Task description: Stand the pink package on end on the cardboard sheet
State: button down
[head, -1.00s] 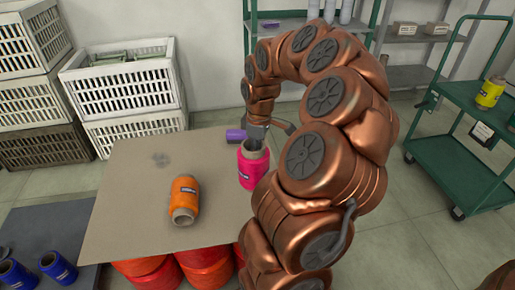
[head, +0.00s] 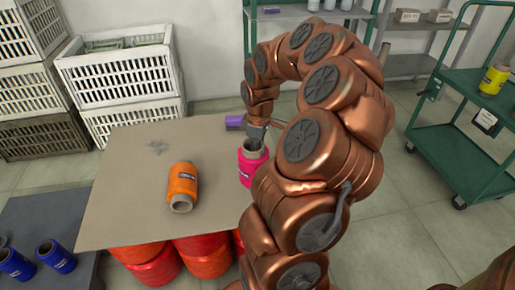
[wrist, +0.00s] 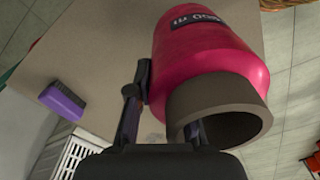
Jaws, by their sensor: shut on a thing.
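The pink package (head: 252,170) is a bobbin of pink yarn on a grey tube, standing with the tube's open end up at the right side of the cardboard sheet (head: 125,205). In the wrist view the pink package (wrist: 205,60) fills the upper right, its dark label showing. My gripper (head: 252,143) is at the tube's top end. In the wrist view my gripper (wrist: 163,115) is shut on the package, one finger outside it and the other in the tube opening. The package's base is hidden, so I cannot tell whether it touches the sheet.
An orange bobbin (head: 182,187) lies on the sheet, left of the pink one. A purple object (head: 235,122) lies at the sheet's far right. Red bobbins (head: 200,255) are under the sheet. Crates (head: 120,85) stand behind; a green cart (head: 460,150) stands right.

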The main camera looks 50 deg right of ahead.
jog(key=shift+f+b, duration=0.8)
jog(key=shift+f, duration=1.05)
jog(key=c, duration=1)
grip_release()
jog(key=shift+r, duration=0.1)
jog(key=r, duration=1.2)
jog(key=shift+s, duration=0.25)
